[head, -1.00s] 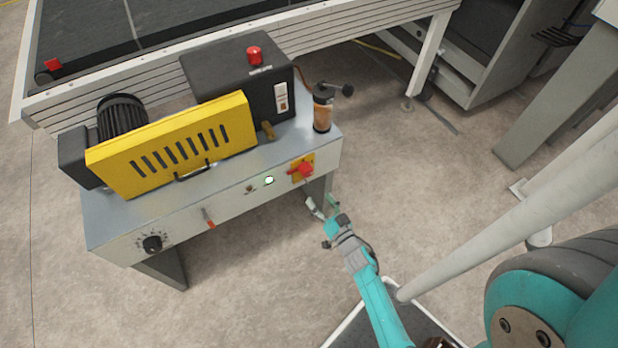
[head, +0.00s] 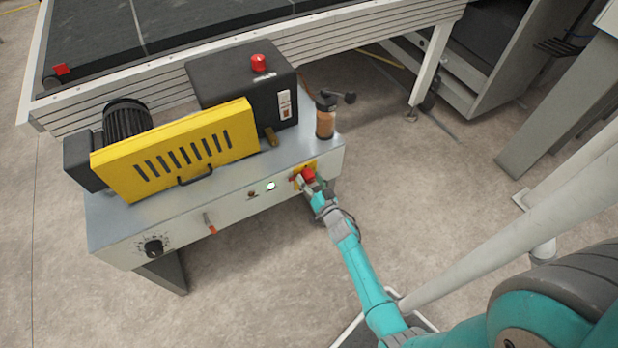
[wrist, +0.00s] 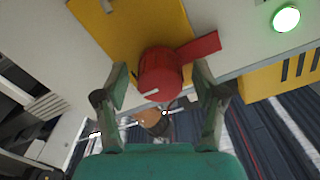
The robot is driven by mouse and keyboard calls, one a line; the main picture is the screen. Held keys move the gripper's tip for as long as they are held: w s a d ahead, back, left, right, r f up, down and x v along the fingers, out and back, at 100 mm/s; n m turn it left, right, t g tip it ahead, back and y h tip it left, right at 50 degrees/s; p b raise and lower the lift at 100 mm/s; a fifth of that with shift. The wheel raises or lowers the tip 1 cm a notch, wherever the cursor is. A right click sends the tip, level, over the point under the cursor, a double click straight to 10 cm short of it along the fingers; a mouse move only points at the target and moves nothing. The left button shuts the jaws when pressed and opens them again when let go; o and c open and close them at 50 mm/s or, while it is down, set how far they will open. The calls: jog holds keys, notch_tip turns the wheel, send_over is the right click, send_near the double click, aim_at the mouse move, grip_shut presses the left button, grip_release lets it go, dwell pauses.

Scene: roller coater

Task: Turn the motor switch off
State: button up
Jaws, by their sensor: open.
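The motor switch is a red rotary knob (head: 308,175) on a yellow plate (head: 296,182) at the right end of the machine's front panel. In the wrist view the red knob (wrist: 160,75) sits between the two fingertips, with its red handle pointing right and slightly up. The yellow plate (wrist: 110,35) is behind it. My gripper (wrist: 160,90) is open, one finger on each side of the knob; whether either finger touches it I cannot tell. In the head view my gripper (head: 312,187) is at the switch and partly hides it.
A lit green lamp (head: 270,186) is left of the switch; it also shows in the wrist view (wrist: 286,18). A yellow guard (head: 175,150) and a jar (head: 325,117) stand on top.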

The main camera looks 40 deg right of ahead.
jog(key=shift+w+d, duration=0.1)
jog(key=shift+w, duration=0.2)
jog(key=c, duration=1.1)
jog(key=shift+c, duration=0.2)
